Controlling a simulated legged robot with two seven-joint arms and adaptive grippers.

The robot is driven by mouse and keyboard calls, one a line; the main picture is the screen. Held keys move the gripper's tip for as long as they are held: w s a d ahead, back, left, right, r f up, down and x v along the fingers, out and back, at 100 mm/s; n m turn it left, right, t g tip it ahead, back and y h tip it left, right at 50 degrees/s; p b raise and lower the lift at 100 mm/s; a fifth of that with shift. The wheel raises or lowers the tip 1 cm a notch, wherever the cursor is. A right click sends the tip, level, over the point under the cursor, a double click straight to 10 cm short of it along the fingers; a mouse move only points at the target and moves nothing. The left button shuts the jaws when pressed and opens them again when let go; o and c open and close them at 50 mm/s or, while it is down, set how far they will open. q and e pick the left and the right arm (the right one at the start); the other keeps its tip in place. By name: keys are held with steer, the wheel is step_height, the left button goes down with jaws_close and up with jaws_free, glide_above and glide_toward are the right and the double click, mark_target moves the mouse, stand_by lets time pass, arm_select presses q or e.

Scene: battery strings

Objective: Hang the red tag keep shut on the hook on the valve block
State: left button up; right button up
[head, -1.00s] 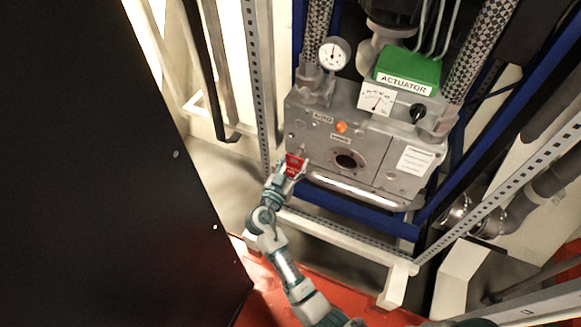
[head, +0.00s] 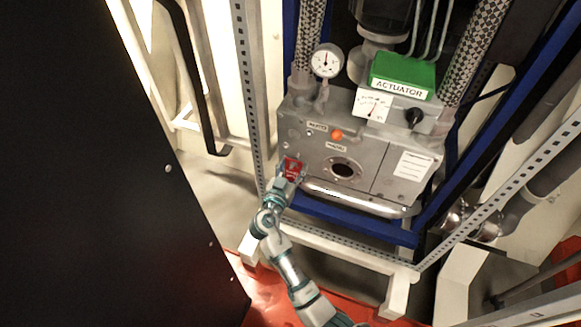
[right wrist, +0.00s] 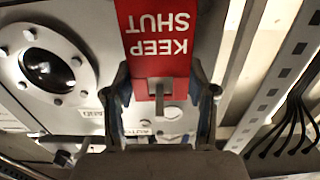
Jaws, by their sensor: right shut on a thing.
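The red tag (head: 293,168) is at the left end of the grey valve block (head: 316,154) in the head view. In the right wrist view the tag (right wrist: 158,45) reads KEEP SHUT upside down. My right gripper (head: 288,180) is shut on the tag, and its two fingers show on either side of the tag's end in the right wrist view (right wrist: 160,100). A grey peg-like piece (right wrist: 160,88) shows at the tag's end; I cannot tell whether it is the hook or whether it passes through the tag. My left gripper is not in view.
A round port (head: 343,169) and an orange knob (head: 337,135) are on the block's face, with a silver handle bar (head: 350,199) below. A perforated upright (head: 249,95) stands close to the left. A large black panel (head: 90,190) fills the left side.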

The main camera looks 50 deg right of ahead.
stand_by(0.4)
steer(key=o, duration=1.3)
